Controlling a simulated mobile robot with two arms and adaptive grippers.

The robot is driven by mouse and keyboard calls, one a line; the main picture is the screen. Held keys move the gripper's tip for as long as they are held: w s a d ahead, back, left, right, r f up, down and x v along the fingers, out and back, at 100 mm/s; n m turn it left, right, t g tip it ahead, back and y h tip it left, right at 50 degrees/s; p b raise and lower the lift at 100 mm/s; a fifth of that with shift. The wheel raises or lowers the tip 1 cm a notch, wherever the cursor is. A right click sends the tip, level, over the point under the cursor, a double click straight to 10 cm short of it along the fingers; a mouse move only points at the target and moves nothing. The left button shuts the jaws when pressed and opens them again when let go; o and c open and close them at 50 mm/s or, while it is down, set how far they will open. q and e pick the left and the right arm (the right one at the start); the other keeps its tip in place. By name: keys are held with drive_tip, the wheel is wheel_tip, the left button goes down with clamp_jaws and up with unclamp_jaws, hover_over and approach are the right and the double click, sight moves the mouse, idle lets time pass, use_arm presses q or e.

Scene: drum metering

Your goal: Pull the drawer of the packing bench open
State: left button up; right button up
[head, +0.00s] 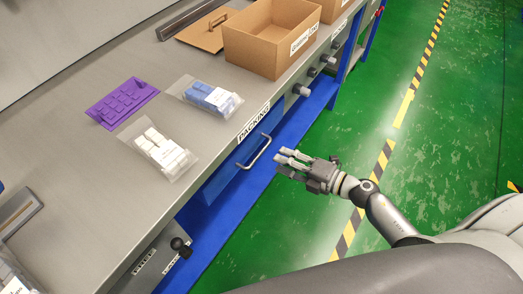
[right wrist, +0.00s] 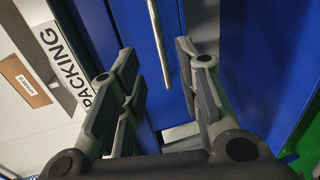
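The packing bench (head: 95,200) has a grey top, a PACKING label (head: 253,123) and a blue drawer (head: 222,180) under its front edge. The drawer looks closed. Its silver bar handle (head: 256,154) faces the aisle. My right gripper (head: 283,157) is open and empty just off the handle, with its fingers pointing at the drawer. In the right wrist view the handle (right wrist: 159,42) runs between the two spread fingers (right wrist: 157,62), and I see no finger touching it. The blue drawer front (right wrist: 110,22) fills the background there. My left gripper is not in view.
On the bench top are a purple tray (head: 122,102), bagged blue parts (head: 207,96), bagged white parts (head: 158,150) and an open cardboard box (head: 262,50). Dark knobs (head: 301,90) stick out along the front. The green floor (head: 330,115) beside the bench is clear.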

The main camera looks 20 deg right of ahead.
sight(262, 150)
drive_tip(key=x, duration=0.8)
drive_tip(key=shift+w+a+f, duration=0.1)
drive_tip(key=shift+w+a, duration=0.05)
drive_tip(key=shift+w, duration=0.25)
drive_tip(key=shift+c, duration=0.2)
clamp_jaws()
